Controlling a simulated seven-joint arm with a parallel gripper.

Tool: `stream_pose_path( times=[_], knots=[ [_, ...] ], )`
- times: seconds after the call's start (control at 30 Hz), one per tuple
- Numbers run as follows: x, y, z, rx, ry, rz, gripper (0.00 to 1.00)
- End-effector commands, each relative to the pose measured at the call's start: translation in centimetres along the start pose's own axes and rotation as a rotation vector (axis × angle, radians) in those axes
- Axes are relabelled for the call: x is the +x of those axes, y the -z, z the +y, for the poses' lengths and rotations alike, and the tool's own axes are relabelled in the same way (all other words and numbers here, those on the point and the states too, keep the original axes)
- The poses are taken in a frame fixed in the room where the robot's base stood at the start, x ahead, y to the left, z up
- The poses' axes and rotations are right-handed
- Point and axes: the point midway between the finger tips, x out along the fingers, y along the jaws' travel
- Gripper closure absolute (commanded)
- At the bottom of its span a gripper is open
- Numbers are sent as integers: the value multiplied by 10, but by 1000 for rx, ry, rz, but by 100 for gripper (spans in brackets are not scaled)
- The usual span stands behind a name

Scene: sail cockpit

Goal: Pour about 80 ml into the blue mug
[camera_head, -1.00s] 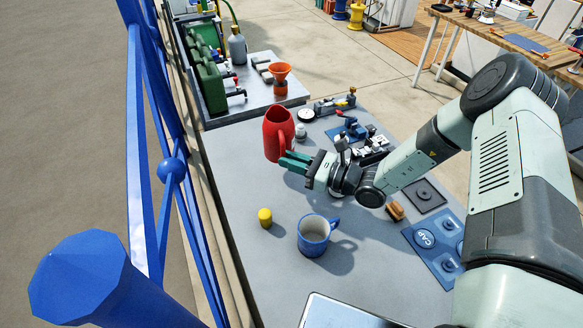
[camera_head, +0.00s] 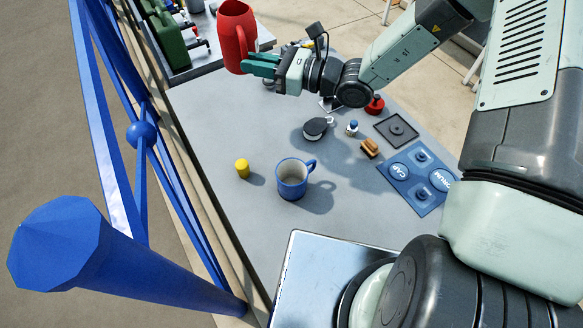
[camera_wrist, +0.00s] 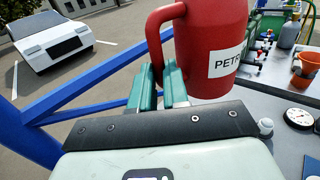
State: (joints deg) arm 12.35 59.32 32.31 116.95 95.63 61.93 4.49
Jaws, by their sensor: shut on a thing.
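A red jug (camera_head: 237,36) is held by its handle in my gripper (camera_head: 262,66), which is shut on it. The jug is raised above the far part of the grey table and looks about upright. In the wrist view the red jug (camera_wrist: 212,45) carries a white label reading "PETR", the rest cut off, and the green fingers of my gripper (camera_wrist: 165,88) close at its handle. The blue mug (camera_head: 293,179) stands upright on the table, nearer the camera than the jug. Its pale inside shows; I cannot tell whether it holds liquid.
A blue mat (camera_head: 417,180), a dark square plate (camera_head: 396,130), a brown brush (camera_head: 370,148) and a round dark-topped item (camera_head: 316,128) lie to the right. A blue railing (camera_head: 140,134) runs along the left.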

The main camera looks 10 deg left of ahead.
Motion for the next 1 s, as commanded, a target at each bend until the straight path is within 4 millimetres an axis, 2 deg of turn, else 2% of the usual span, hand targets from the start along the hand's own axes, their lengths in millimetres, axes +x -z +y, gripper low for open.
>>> stream_pose_path(
  times=[0.1, 0.27, 0.57, 0.67, 0.83, 1.0],
  knots=[
    [0, -12, 0, -3, 1, -1, 100],
    [9, -10, 15, -2, -70, -1, 100],
    [30, -2, 59, -3, -283, -1, 100],
    [37, 2, 82, -4, -394, -2, 100],
    [45, 17, 135, -4, -671, -2, 100],
    [37, 37, 188, -3, -1009, -1, 100]
  ],
)
